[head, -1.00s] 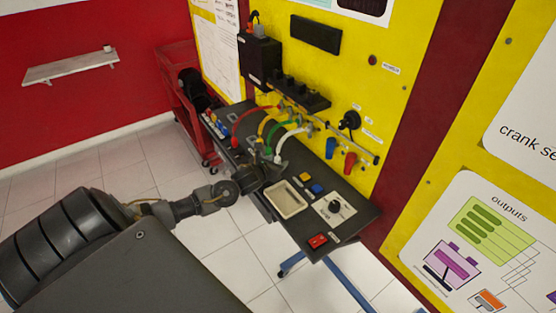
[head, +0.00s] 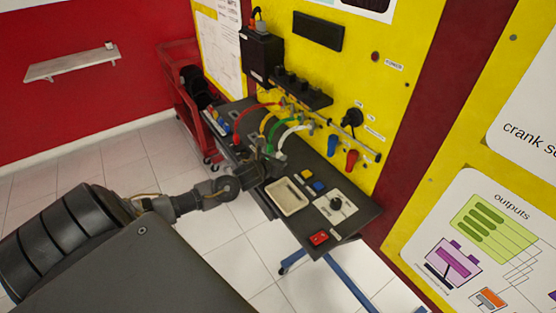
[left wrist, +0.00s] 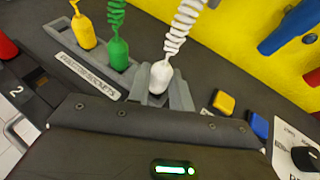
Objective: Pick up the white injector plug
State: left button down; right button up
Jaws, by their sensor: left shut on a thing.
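The white injector plug (left wrist: 160,77) shows in the left wrist view, with its white coiled cord rising from the top. My left gripper (left wrist: 158,95) is shut on it, with a grey finger on either side. The plug's lower end is hidden by the gripper, so I cannot tell whether it is still seated. In the head view, my left gripper (head: 267,160) is at the desk's left part, at the end of the white cord (head: 292,131). My right gripper is not in view.
Green (left wrist: 118,53) and yellow (left wrist: 83,31) plugs stand to the left by the injector sockets label. Yellow (left wrist: 223,102) and blue (left wrist: 257,125) buttons lie right. A cream tray (head: 274,200) and red switch (head: 319,238) are on the desk. Blue and orange connectors hang on the yellow panel.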

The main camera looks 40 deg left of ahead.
pick_arm(q)
notch_tip(320, 180, up, 2)
jog(key=shift+r+b, duration=0.1)
jog(key=shift+b, duration=0.65)
jog(key=s+d+r+b, duration=0.4)
jog(key=s+r, duration=0.6)
jog(key=s, duration=0.3)
jog(key=shift+d, duration=0.7)
